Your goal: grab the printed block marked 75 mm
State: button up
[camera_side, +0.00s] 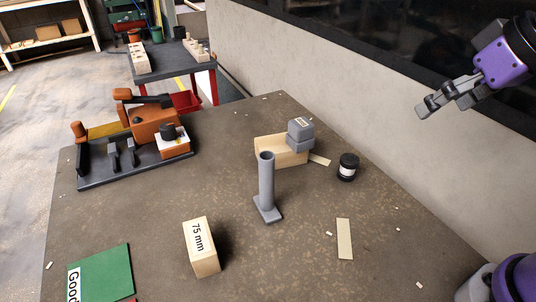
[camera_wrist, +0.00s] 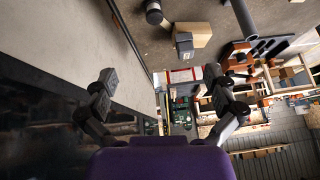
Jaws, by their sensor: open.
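The printed block marked 75 mm (camera_side: 201,247) is a pale wooden block standing on the near part of the table in the side view, with its dark lettering readable. My gripper (camera_side: 429,108) is at the upper right of the side view, raised above the table and far from the block. In the wrist view my gripper (camera_wrist: 160,86) has its two dark fingers spread wide with nothing between them. I cannot make out the 75 mm block in the wrist view.
A grey upright tube (camera_side: 267,187) on a foot stands mid-table. Behind it are a wooden block (camera_side: 273,151) with a grey block (camera_side: 300,133), and a small black jar (camera_side: 347,167). An orange-and-grey tool (camera_side: 152,128) sits back left; a green board (camera_side: 103,274) lies front left.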

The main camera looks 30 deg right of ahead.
jog(key=w+a+m+g+y, duration=0.2)
jog(key=w+a+m+y, duration=0.15)
jog(key=a+m, duration=0.4)
jog(key=w+a+m+g+y, duration=0.1)
jog(key=w+a+m+y, duration=0.3)
jog(key=a, duration=0.6)
jog(key=w+a+m+g+y, duration=0.2)
jog(key=a+m+y, duration=0.35)
jog(key=a, duration=0.35)
jog(key=m, duration=0.1)
send_near(200, 242)
jog(key=shift+w+a+f, duration=0.2)
jog(key=shift+a+f, duration=0.35)
jog(key=shift+w+a+f, duration=0.2)
jog(key=shift+a+f, duration=0.3)
jog(key=shift+a, duration=0.1)
jog(key=shift+a+f, duration=0.2)
jog(key=shift+f, duration=0.1)
jog(key=x, duration=0.7)
jog(key=shift+w, duration=0.2)
jog(key=c, duration=0.9)
